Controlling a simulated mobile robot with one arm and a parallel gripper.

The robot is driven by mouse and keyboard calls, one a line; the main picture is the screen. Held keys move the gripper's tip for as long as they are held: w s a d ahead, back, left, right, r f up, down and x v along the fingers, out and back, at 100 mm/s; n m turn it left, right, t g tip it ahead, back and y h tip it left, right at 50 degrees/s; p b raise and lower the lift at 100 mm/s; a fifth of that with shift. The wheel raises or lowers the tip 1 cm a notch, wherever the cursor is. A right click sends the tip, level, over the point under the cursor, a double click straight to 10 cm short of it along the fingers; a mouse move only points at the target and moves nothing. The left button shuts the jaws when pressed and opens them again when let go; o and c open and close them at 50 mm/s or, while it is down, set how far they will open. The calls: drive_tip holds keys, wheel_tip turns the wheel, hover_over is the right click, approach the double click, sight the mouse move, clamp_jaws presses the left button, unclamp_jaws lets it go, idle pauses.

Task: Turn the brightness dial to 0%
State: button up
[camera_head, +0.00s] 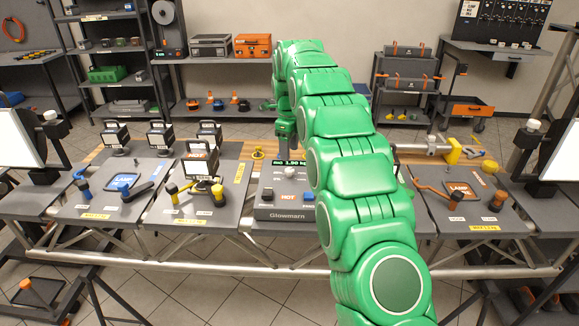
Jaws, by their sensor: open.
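The grey Glowmarn console (268,205) stands at the middle of the bench, with a small green-lit display (283,163). A pale round knob (290,173) is on its top, below the display; I cannot tell whether this is the brightness dial or read its setting. The word HOT is on the panel. My gripper (287,146) points down just behind the console's display, apart from the knob. It is open and small in view, with nothing seen in it. My green arm covers the console's right side.
Lamp panels with levers and knobs flank the console: left (122,181) and right (460,187). Black-framed lamps (201,158) stand at the left. A metal cylinder with a yellow part (453,151) lies back right.

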sight(290, 169)
drive_tip(key=shift+f, duration=3.6)
drive_tip(key=shift+c, duration=0.2)
drive_tip(key=c, duration=1)
